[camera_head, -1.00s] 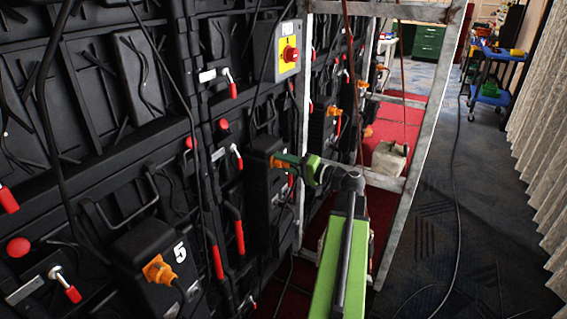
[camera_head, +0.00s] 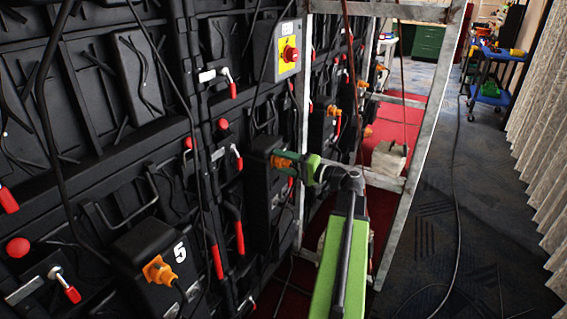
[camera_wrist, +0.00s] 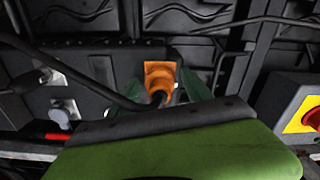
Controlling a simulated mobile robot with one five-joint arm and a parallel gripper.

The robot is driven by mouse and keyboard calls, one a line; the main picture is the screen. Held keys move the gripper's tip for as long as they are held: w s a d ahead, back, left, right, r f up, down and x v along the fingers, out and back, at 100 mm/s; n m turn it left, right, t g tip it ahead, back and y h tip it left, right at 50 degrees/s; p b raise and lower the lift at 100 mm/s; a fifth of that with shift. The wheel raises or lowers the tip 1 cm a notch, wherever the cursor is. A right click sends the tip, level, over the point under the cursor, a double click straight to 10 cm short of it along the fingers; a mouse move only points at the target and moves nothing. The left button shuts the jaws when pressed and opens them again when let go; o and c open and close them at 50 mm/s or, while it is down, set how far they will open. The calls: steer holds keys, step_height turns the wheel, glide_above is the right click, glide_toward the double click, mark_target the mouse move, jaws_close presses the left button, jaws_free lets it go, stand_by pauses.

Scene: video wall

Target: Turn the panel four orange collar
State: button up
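The orange collar (camera_head: 281,162) sits on a black box (camera_head: 262,195) on the back of the video wall, left of the metal frame. It also shows in the wrist view (camera_wrist: 160,77), with a black cable running from it toward me. My gripper (camera_head: 286,158) is at the collar; its green fingers (camera_wrist: 163,82) lie one on each side of it. A narrow gap shows beside the collar at the right finger, so the fingers look open around it. Contact on the left side is hard to make out. The box's number is hidden from me.
A nearer box marked 5 (camera_head: 150,262) has its own orange connector (camera_head: 160,272). A galvanised frame (camera_head: 405,205) stands just right of my arm. A red-and-yellow switch (camera_head: 288,50) is above. Cables hang along the wall.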

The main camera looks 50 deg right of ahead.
steer(key=v, duration=1.7)
steer(key=shift+s, duration=0.2)
steer(key=shift+f, duration=0.1)
